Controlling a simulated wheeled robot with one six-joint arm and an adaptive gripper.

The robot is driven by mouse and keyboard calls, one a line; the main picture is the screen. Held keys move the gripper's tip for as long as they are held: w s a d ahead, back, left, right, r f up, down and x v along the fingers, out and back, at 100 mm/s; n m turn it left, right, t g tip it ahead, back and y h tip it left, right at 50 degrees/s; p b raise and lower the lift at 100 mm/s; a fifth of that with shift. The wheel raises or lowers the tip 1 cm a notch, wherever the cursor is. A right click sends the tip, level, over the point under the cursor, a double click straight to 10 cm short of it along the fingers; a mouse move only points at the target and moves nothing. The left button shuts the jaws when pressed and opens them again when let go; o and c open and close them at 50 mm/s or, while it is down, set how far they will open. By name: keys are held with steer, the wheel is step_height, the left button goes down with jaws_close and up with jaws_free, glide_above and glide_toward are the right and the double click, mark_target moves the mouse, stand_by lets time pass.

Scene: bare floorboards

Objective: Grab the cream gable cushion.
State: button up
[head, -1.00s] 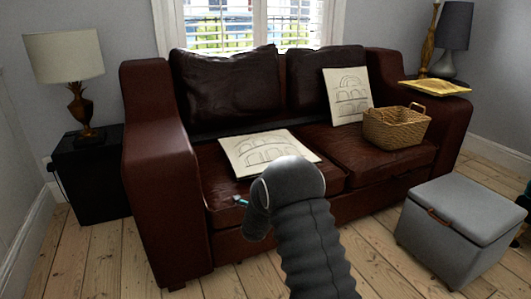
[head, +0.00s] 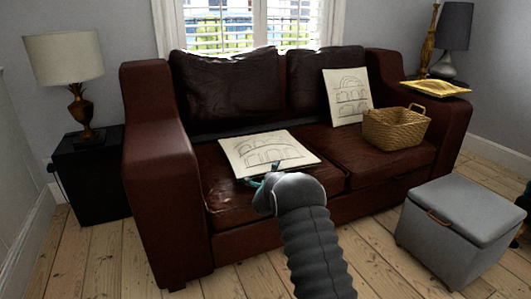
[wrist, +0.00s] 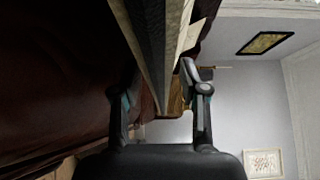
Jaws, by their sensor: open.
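A cream cushion (head: 268,150) with line-drawn arches lies flat on the left seat of the sofa, and a second cream one (head: 347,96) with arches leans upright against the right backrest. I cannot tell from the drawings which is the gable one. My gripper (head: 262,182) is at the front edge of the lying cushion. In the wrist view my gripper (wrist: 163,98) is open, with the edge of a pale cushion (wrist: 158,35) running between its two fingers. Contact with either finger is not clear. My arm hides part of the seat front.
The dark red leather sofa (head: 158,190) surrounds the cushions. A grey storage ottoman (head: 455,230) stands at front right. Floorboards at front left are clear.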

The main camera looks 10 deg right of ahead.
steer(key=shift+w+d, duration=0.15)
steer(key=shift+w, duration=0.2)
jaws_close()
steer(key=shift+r, duration=0.1)
